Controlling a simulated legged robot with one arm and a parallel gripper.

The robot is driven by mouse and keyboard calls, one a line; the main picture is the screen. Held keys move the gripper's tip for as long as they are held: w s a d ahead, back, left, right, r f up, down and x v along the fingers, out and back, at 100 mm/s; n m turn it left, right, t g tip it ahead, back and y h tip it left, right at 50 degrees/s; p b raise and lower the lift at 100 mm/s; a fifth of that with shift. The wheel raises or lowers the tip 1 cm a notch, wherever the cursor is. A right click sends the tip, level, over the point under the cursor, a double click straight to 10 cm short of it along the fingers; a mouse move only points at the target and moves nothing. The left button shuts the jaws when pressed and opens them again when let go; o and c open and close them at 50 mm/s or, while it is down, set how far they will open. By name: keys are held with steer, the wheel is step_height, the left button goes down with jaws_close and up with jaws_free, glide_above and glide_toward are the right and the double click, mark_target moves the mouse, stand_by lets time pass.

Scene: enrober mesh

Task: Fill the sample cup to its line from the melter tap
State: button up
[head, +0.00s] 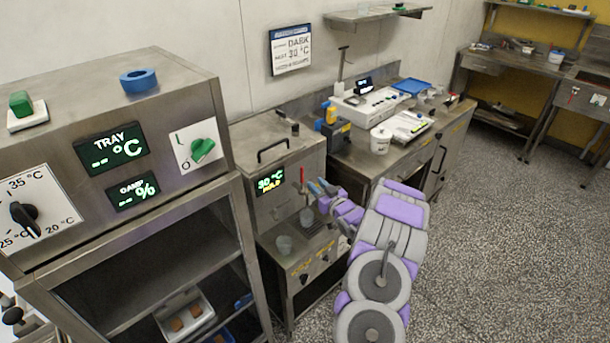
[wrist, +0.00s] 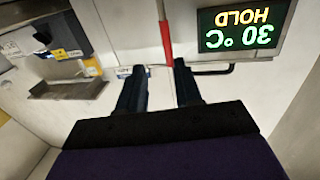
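The melter (head: 283,150) is a steel cabinet with a green display (head: 270,181) reading 30 °C HOLD; the display appears upside down in the wrist view (wrist: 240,28). Its red tap lever (head: 302,175) stands upright right of the display. A clear cup (head: 306,217) is below the lever, and another clear cup (head: 284,243) stands left of it on the front ledge. I cannot tell which is the sample cup, or see a fill line. My gripper (head: 321,187) is open beside the lever. In the wrist view the red lever (wrist: 166,40) shows between the fingertips, apart from both.
A tray cabinet (head: 110,150) with a blue ring (head: 138,81) on top stands at left. A bench at right holds a white tub (head: 380,140), a white instrument (head: 364,106) and a blue tray (head: 411,87). The speckled floor (head: 500,230) at right is clear.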

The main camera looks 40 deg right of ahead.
mark_target(302, 180)
steer(key=w, duration=0.3)
steer(key=w+b, duration=0.1)
steer(key=w, duration=0.2)
steer(key=w+d, duration=0.1)
steer(key=w, duration=0.2)
steer(key=shift+b, duration=0.3)
steer(key=shift+a+r, duration=0.4)
steer(key=shift+a, duration=0.45)
steer(key=shift+c, duration=0.6)
steer(key=shift+d+f, duration=0.2)
steer(key=shift+d, duration=0.3)
jaws_close()
steer(key=shift+a, duration=0.2)
